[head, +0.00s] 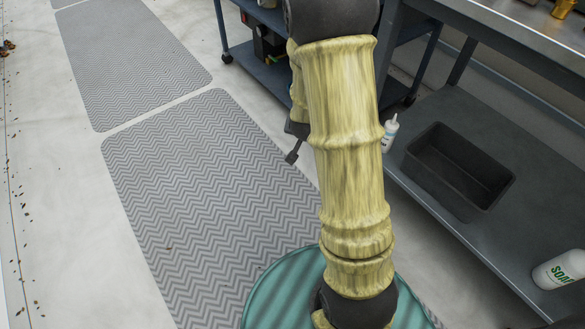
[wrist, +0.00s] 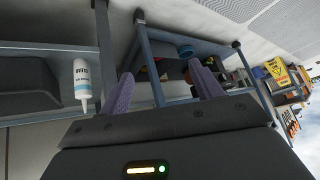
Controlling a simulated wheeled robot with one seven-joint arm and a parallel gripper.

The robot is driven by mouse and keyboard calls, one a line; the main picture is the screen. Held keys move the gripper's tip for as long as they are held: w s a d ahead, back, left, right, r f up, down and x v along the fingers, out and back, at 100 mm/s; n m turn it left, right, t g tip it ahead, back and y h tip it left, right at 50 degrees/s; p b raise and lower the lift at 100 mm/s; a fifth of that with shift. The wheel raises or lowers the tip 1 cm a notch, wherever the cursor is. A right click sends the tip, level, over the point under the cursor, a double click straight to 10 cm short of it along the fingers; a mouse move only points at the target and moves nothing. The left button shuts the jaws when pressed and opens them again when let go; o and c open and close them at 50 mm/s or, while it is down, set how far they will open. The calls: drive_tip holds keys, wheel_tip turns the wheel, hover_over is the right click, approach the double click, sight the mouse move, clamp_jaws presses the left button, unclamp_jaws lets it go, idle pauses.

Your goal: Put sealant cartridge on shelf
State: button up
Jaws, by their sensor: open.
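The sealant cartridge (head: 390,133) is a white tube with a pale nozzle and a blue band. It stands upright at the left end of the workbench's grey lower shelf (head: 415,200). The wrist view, turned nearly upside down, shows the cartridge (wrist: 82,82) left of my fingers, nozzle pointing down in the picture. My gripper (wrist: 163,85) is open, with two purple fingers apart and nothing between them. The cartridge is outside the fingers, not touched. In the head view my arm hides most of the gripper; only a dark part shows left of the arm.
A black open bin (head: 458,170) sits on the lower shelf right of the cartridge. A white soap bottle (head: 560,270) lies at the shelf's near right. A blue wheeled cart (head: 262,62) with items stands behind my arm. Grey mats (head: 200,190) cover open floor at left.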

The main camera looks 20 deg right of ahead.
drive_tip(key=s+a+r+n+g+y, duration=0.1)
drive_tip(key=s+a+r+n+g, duration=0.1)
drive_tip(key=s, duration=0.6)
drive_tip(key=s+a+r+n+g+y, duration=0.2)
drive_tip(key=s+a+r+n, duration=0.3)
drive_tip(key=s+a, duration=0.3)
drive_tip(key=shift+s+a+r, duration=0.3)
drive_tip(key=shift+r, duration=0.3)
